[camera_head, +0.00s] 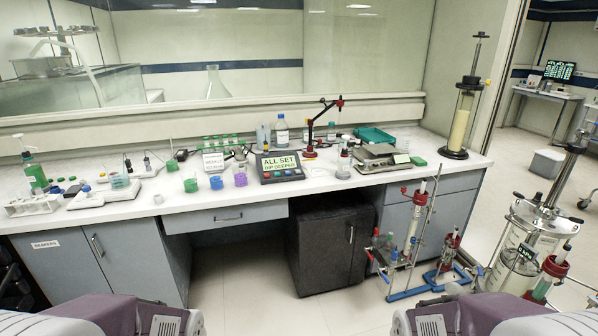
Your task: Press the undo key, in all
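A dark console (263,179) with a lit pale-green display (281,164) stands near the front edge of the bench, around its middle. The display reads "ALL SET" with a smaller line below that seems to read "DIP DEEPER". A row of small coloured keys lies along the console's lower front. Their labels are too small to read, so I cannot tell which one is the undo key. Neither of my grippers shows. Only mauve and grey parts of my arms show at the bottom left and bottom right, well short of the bench.
Green, blue and purple beakers (241,179) stand left of the console. A red-and-black stand (310,153) and a balance (382,158) are to its right. A black cabinet (322,250) sits under the bench. Glass columns on blue frames (412,293) stand on the floor at right.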

